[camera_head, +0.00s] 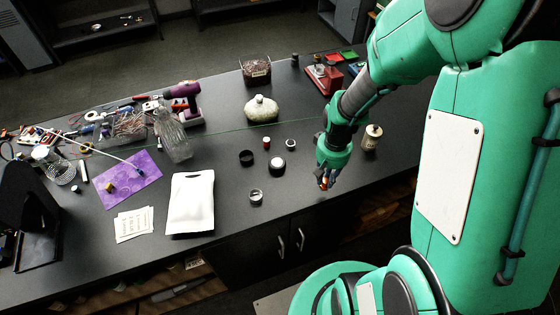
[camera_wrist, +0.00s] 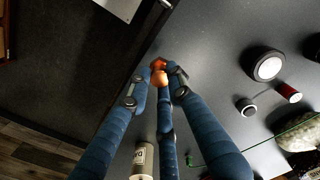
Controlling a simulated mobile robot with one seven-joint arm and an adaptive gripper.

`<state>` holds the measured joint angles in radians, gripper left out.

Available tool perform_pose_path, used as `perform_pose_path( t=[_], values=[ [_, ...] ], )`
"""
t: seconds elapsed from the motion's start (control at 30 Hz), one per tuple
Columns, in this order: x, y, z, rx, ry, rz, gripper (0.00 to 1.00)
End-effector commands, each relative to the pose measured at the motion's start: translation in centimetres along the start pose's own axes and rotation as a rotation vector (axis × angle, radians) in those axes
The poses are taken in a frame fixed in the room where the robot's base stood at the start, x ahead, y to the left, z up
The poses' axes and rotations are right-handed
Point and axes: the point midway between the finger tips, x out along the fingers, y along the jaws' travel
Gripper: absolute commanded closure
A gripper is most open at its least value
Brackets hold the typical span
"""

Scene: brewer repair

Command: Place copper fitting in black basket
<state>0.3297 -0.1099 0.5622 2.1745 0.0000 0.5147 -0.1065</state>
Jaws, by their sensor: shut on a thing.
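The copper fitting (camera_wrist: 159,66) is a small orange-copper piece held between the fingertips of my gripper (camera_wrist: 158,80) in the wrist view. In the head view my gripper (camera_head: 325,178) points down near the front edge of the black table, right of the middle, and only a bit of the copper fitting (camera_head: 323,184) shows at its tips. My gripper is shut on the fitting. A dark open-topped box with brownish contents (camera_head: 257,70) stands at the back of the table, and a small black round cup (camera_head: 246,158) lies nearer; I cannot tell which is the black basket.
A white-topped black cylinder (camera_head: 277,165), a small red cylinder (camera_head: 266,143) and a beige canister (camera_head: 372,137) stand near my gripper. A white bag (camera_head: 191,203) and glass bottle (camera_head: 173,135) are to the left.

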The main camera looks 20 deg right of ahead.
Motion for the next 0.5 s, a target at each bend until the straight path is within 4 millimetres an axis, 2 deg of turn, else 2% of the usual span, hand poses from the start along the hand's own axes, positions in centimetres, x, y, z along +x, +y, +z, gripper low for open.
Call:
perform_pose_path(
  t=[0.27, 0.5],
  values=[
    [-0.1, -1.3, -0.6, 0.007, 0.0, 0.0, 1.0],
    [-0.3, -4.7, -2.1, 0.033, 0.0, -0.001, 1.0]
  ],
)
